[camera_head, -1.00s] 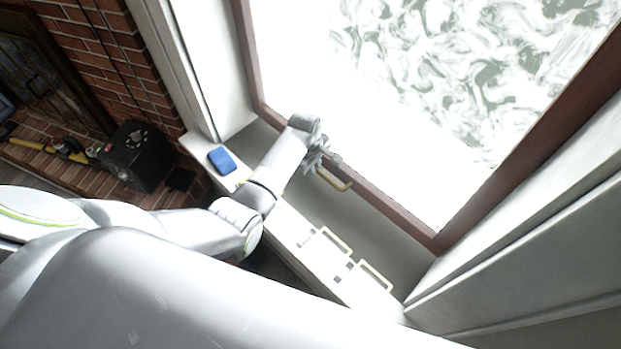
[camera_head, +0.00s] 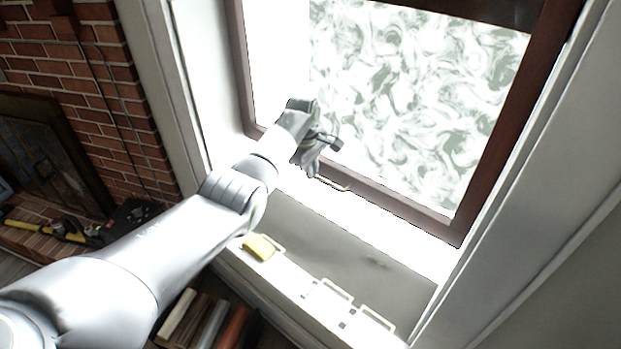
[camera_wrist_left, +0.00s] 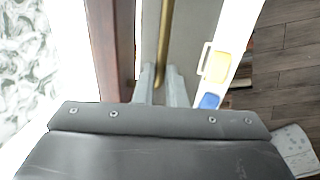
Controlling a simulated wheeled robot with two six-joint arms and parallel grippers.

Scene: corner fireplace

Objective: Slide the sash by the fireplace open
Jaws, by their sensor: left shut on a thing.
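The sash is a pane of patterned glass in a reddish-brown frame (camera_head: 405,205). Its bottom rail stands above the grey sill, with a bright gap under it. The sash frame also shows at the left of the left wrist view (camera_wrist_left: 112,45). A brass-coloured bar handle (camera_head: 336,186) is on the bottom rail. My left gripper (camera_head: 314,168) is shut on this handle. In the left wrist view the handle (camera_wrist_left: 165,35) runs between the fingertips (camera_wrist_left: 161,82), which partly hide it. My right gripper is in no view.
On the white ledge lie a yellow block (camera_head: 260,247) and several pale loop-shaped latches (camera_head: 335,288). A blue block (camera_wrist_left: 209,101) shows in the left wrist view. The brick fireplace (camera_head: 75,80) is at left, with tools on its hearth. Logs (camera_head: 205,320) lie below the ledge.

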